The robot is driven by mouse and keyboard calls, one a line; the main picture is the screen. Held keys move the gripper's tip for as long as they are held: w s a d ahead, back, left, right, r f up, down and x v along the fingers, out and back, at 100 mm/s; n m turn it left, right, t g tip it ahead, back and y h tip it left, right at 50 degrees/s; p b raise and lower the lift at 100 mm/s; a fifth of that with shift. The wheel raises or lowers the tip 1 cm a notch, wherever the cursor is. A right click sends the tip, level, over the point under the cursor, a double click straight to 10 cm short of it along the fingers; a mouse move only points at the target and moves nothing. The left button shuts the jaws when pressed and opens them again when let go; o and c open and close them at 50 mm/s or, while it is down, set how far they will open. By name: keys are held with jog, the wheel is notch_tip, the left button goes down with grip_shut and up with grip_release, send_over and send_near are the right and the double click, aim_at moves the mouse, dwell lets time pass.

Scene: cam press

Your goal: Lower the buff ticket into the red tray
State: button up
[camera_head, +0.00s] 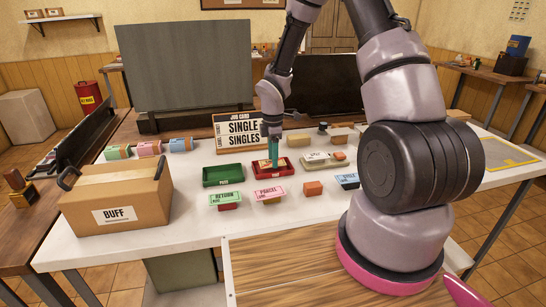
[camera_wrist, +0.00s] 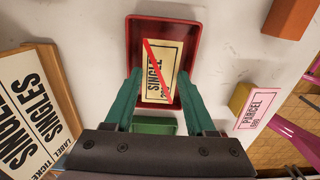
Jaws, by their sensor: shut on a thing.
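The buff ticket (camera_wrist: 160,72) reads "SINGLE" and has a red diagonal stripe. In the wrist view it lies between the two green fingers of my gripper (camera_wrist: 159,76), which is shut on it. The red tray (camera_wrist: 133,40) is directly below, and the ticket appears within its rim; I cannot tell whether it touches the floor. In the head view my gripper (camera_head: 273,155) points down over the red tray (camera_head: 290,171), and the ticket is mostly hidden there.
A green tray (camera_head: 222,183) stands left of the red one. A job card (camera_head: 241,128) reading "SINGLE SINGLES" stands behind. Return (camera_head: 225,198) and parcel (camera_head: 268,192) labels and an orange block (camera_head: 313,188) are in front. A buff carton (camera_head: 125,197) stands at left.

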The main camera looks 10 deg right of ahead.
jog(key=shift+f, duration=1)
dwell(0.4)
jog(key=o, duration=1.4)
notch_tip(320, 180, up, 11)
jog(key=shift+f, duration=0.1)
